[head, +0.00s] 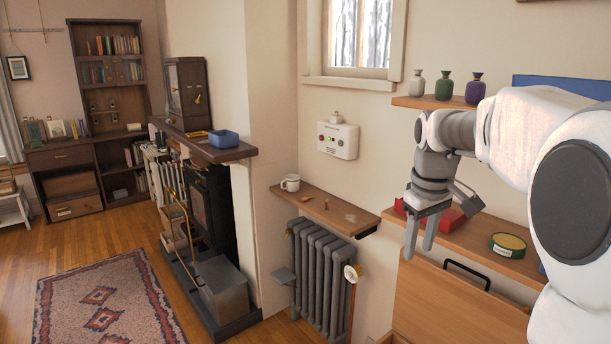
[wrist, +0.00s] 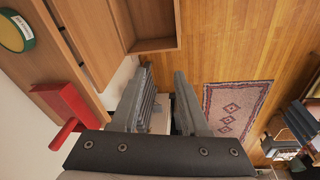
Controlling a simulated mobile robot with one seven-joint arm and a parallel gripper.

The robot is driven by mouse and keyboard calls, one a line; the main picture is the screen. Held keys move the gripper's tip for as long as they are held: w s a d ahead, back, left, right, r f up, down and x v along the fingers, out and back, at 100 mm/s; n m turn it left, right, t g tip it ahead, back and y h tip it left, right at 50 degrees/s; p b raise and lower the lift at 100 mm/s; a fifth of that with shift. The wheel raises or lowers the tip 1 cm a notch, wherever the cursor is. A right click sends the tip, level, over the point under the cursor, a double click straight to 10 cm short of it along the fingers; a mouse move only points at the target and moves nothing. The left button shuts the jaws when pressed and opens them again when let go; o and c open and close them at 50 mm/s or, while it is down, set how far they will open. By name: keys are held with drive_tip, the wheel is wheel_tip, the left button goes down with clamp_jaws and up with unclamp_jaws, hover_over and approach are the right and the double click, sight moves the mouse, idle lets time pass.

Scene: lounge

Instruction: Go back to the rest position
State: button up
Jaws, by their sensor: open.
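My gripper (head: 420,238) hangs fingers-down at the right of the head view, in front of the wooden shelf with the red object. Its two fingers are apart with nothing between them. In the wrist view my gripper (wrist: 160,88) also shows open and empty, with the radiator and floor beyond the fingers. My white and grey arm reaches in from the right edge of the head view.
A red object (wrist: 72,108) and a round green tin (head: 509,244) sit on the shelf beside my gripper. A radiator (head: 320,275) stands left under a ledge with a white mug (head: 290,183). Three small vases stand above.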

drive_tip(key=s+a+m+t+p, duration=0.1)
drive_tip(key=s+a+m, duration=0.1)
drive_tip(key=s, duration=1)
drive_tip(key=s+a+m+t+p, duration=0.1)
drive_tip(key=s+a, duration=0.4)
drive_tip(key=s, duration=0.7)
drive_tip(key=shift+s+a+m+t+y, duration=0.2)
drive_tip(key=shift+a+m+t+y, duration=0.1)
drive_tip(key=shift+m+t, duration=0.55)
drive_tip(key=shift+d+f, duration=0.1)
